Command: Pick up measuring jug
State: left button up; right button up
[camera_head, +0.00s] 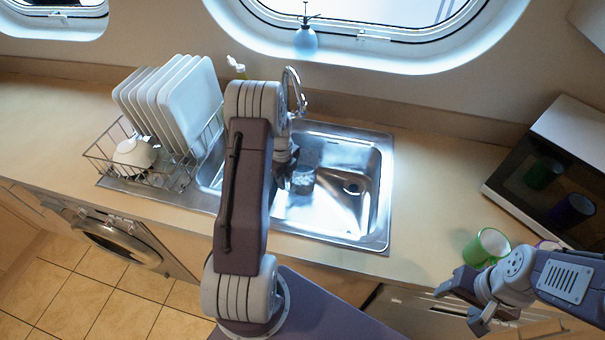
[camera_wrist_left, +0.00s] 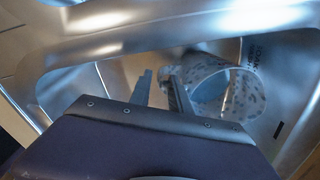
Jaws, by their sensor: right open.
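In the head view my left arm hides most of that gripper. My right gripper (camera_head: 458,305) is open and empty at the counter's front edge, in front of a green cup.
The metal sink (camera_head: 378,200) has raised walls and a tap (camera_head: 293,92) at the back. A dish rack (camera_head: 183,178) with white plates (camera_head: 190,100) and a bowl (camera_head: 134,157) stands left. The green cup (camera_head: 487,247) and a microwave (camera_head: 560,165) are right.

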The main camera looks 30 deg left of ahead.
aim_at(287, 185)
pick_arm(q)
notch_tip(287, 185, down, 3)
jog(key=shift+w+d, duration=0.1)
jog(key=shift+d, duration=0.05)
jog(key=shift+w+f, duration=0.15)
jog(key=shift+f, duration=0.25)
jog(key=shift+r, duration=0.1)
grip_shut()
dwell(0.9)
